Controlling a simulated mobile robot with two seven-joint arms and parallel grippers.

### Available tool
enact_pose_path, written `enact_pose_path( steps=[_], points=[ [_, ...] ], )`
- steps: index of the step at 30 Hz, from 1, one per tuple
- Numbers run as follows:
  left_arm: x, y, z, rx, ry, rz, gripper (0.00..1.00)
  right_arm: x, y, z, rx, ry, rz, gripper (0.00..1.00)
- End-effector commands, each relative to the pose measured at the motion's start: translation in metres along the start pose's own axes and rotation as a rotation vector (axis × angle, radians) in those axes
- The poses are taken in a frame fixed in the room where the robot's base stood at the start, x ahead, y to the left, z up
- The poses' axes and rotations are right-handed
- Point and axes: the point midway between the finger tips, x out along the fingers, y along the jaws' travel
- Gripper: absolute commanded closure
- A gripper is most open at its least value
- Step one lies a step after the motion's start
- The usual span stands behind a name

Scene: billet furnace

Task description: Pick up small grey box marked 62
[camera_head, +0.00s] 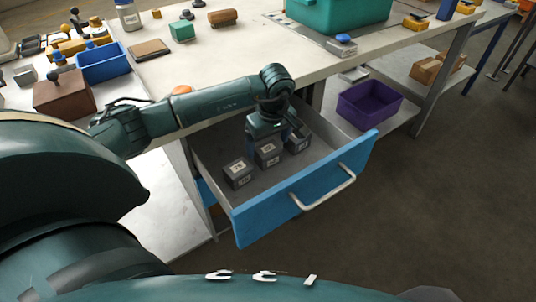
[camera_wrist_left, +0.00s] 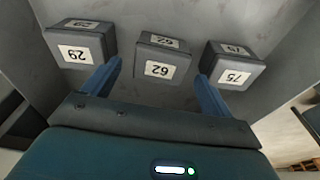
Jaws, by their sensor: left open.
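The small grey box marked 62 (camera_head: 268,154) is the middle one of three similar boxes in an open drawer (camera_head: 300,190). In the left wrist view the box (camera_wrist_left: 161,64) lies between the two blue fingers of my left gripper (camera_wrist_left: 158,74), its label upside down. My left gripper (camera_head: 272,135) is open, reaching down into the drawer at this box. It is not closed on anything. I cannot tell whether the fingers touch the box. My right gripper is not in view.
One grey box (camera_wrist_left: 80,44) stands on one side of the fingers, and the box marked 75 (camera_wrist_left: 234,68) on the other. The drawer has a blue front with a metal handle (camera_head: 325,190). A purple bin (camera_head: 369,105) stands on a lower shelf. Free floor lies at the right.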

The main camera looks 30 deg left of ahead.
Motion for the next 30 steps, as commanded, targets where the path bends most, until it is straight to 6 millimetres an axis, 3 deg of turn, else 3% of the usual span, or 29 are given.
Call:
enact_pose_path(
  steps=[6,15,30],
  points=[
    [0.03,0.0,0.004,0.0,-0.002,-0.001,0.15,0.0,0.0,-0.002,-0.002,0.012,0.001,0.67],
    [0.033,0.0,0.003,0.0,0.0,0.001,0.15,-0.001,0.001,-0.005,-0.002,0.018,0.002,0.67],
    [0.033,0.0,0.003,0.0,0.0,0.001,0.56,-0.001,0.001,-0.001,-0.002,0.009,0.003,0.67]
  ],
)
